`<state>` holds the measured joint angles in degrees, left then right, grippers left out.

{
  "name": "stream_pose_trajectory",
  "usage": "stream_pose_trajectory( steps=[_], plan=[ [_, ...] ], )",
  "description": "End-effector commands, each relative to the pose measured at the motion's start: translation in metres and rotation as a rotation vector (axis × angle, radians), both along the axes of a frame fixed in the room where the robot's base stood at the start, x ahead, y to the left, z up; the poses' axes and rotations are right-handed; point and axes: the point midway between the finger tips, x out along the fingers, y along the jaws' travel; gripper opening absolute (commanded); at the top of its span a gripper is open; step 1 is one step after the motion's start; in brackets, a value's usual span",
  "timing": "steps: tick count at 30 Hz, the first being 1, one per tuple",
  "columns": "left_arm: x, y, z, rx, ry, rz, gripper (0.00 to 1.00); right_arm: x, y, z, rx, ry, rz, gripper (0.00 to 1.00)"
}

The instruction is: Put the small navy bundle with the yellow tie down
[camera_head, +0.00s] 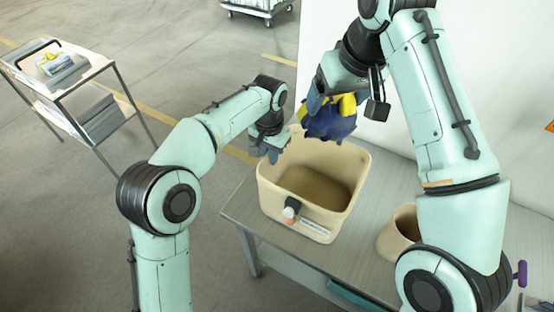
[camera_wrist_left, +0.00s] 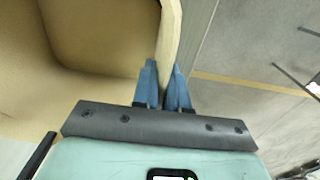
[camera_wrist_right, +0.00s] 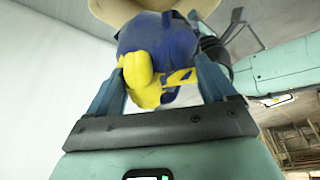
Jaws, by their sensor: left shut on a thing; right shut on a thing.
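The small navy bundle with the yellow tie (camera_head: 331,122) is held up above the back rim of a tan bin by my right gripper (camera_head: 322,100). In the right wrist view the bundle (camera_wrist_right: 165,45) sits between the two blue fingers of the right gripper (camera_wrist_right: 160,85), its yellow tie towards the camera. My left gripper (camera_head: 271,150) is shut on the left rim of the tan bin (camera_head: 312,221). In the left wrist view the left gripper (camera_wrist_left: 164,75) has one finger on each side of the rim (camera_wrist_left: 170,35). The bin's visible floor looks bare.
The bin stands on a grey table (camera_head: 245,212). A smaller tan container (camera_head: 397,233) stands right of it, partly behind my right arm. A white wall is behind.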

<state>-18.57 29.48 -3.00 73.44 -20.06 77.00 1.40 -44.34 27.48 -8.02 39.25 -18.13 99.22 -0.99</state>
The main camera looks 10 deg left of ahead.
Motion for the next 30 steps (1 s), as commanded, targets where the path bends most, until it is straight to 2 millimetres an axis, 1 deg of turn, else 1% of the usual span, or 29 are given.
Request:
stream_pose_trajectory(
  steps=[2,5,8,9,11,12,15,18,23,27,30],
  plan=[
    [0.0,0.0,0.0,0.0,0.0,0.001,0.0,0.004,0.003,-0.013,-0.008,0.02,-0.018,0.06],
    [0.0,0.0,0.0,0.0,-0.001,0.0,0.0,0.014,0.01,-0.044,-0.026,0.069,-0.067,0.06],
    [0.0,0.0,0.0,0.0,-0.001,0.0,0.0,0.023,0.018,-0.088,-0.048,0.134,-0.141,0.05],
    [0.0,0.0,0.0,0.0,-0.001,0.0,0.0,0.026,0.02,-0.106,-0.056,0.16,-0.172,0.05],
    [0.0,0.0,0.001,0.0,-0.001,0.0,0.0,0.028,0.022,-0.133,-0.07,0.198,-0.218,0.05],
    [0.0,0.0,0.001,0.0,-0.001,0.0,0.0,0.029,0.023,-0.15,-0.079,0.221,-0.248,0.05],
    [0.0,0.0,0.0,0.0,-0.001,0.0,0.0,0.028,0.025,-0.188,-0.097,0.27,-0.312,0.05],
    [0.0,0.0,0.001,0.0,-0.001,0.0,0.0,0.026,0.025,-0.214,-0.111,0.303,-0.359,0.05],
    [0.0,0.0,0.001,0.0,-0.001,0.0,0.0,0.024,0.024,-0.24,-0.121,0.328,-0.395,0.05],
    [0.0,0.0,0.001,0.0,-0.001,0.0,0.0,0.023,0.024,-0.268,-0.124,0.332,-0.397,0.05],
    [0.0,0.0,0.001,0.0,-0.001,0.0,0.0,0.024,0.024,-0.285,-0.122,0.33,-0.397,0.05]
  ],
)
